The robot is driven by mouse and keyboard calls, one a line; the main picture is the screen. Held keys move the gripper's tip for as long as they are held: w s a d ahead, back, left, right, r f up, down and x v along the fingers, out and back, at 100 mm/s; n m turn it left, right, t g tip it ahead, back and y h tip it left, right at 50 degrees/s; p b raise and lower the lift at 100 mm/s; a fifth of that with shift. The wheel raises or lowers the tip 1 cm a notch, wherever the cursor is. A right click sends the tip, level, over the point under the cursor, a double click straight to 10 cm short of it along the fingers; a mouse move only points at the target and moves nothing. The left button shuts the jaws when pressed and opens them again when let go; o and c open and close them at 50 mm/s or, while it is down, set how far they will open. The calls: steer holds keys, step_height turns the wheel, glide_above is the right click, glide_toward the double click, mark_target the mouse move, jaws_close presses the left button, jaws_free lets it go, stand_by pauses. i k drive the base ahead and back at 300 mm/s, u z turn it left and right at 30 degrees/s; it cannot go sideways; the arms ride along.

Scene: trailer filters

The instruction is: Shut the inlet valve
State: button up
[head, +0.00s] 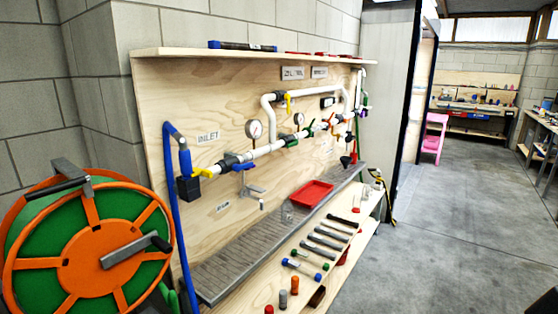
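The INLET label (208,137) is on the plywood board at the left end of the white pipework. Below and to its right, a dark valve body with a blue handle (243,166) sits on the lower white pipe (265,149). The handle points right, roughly along the pipe; its exact angle is too small to tell. A yellow fitting (207,172) is at the pipe's left end, near a dark block (188,189) where the blue hose (172,200) comes down. My gripper is not in view.
An orange and green hose reel (95,255) with a crank stands close at the left. A grey grated ledge (235,265) runs below the pipes, with a red tray (311,193). Several tools lie on the lower shelf (350,245). The concrete floor (440,235) at right is clear.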

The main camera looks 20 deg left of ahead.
mark_target(245, 166)
steer(key=u, duration=0.15)
steer(key=i, duration=0.65)
steer(key=u, duration=0.7)
steer(key=i, duration=0.4)
steer(key=u, duration=0.35)
